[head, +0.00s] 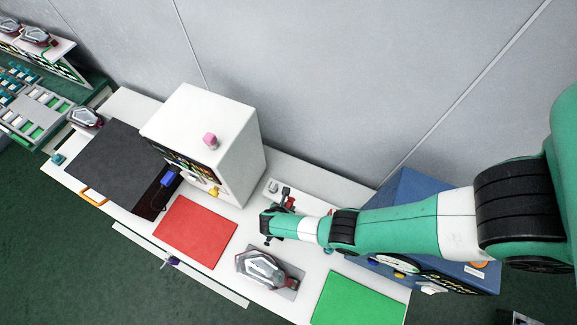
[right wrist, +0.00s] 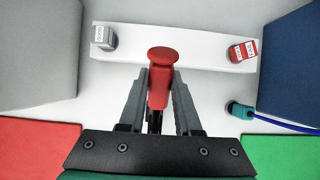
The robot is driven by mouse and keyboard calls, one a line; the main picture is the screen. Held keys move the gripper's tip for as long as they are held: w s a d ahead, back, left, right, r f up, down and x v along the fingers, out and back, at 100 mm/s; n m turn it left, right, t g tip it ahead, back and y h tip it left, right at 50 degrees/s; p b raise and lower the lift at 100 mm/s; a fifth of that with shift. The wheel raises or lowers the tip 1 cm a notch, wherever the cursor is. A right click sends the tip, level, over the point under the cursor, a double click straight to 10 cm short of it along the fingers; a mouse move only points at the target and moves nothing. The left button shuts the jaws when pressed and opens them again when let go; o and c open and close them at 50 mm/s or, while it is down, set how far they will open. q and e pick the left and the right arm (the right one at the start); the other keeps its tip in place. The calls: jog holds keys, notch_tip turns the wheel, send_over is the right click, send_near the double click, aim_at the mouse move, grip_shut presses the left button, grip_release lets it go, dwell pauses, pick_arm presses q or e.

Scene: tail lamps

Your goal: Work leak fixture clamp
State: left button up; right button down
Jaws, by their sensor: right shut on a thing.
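In the right wrist view, the clamp's red handle (right wrist: 162,72) stands between the two grey fingers of my right gripper (right wrist: 160,95). The fingers are closed on it. The handle is in front of a white fixture bar (right wrist: 200,50); the lower clamp parts are hidden by the fingers. In the head view my right gripper (head: 283,201) is at the red clamp, behind the tail lamp (head: 263,268). That lamp lies on a grey plate (head: 288,292), apart from the gripper. My left gripper is not in view.
A grey block (right wrist: 103,37) and a red labelled block (right wrist: 243,51) sit on the bar's ends. A teal connector with blue cable (right wrist: 240,110) lies at right. A white cabinet (head: 225,140) and blue box (head: 405,190) flank the fixture. Red (head: 197,232) and green mats (head: 355,302) lie in front.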

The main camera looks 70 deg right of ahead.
jog(key=c, duration=0.6)
grip_release()
jog(key=p+v, duration=0.4)
jog(key=v, duration=0.7)
jog(key=shift+a+r+p, duration=0.15)
jog(key=shift+r+p, duration=0.15)
jog(key=shift+p, duration=0.1)
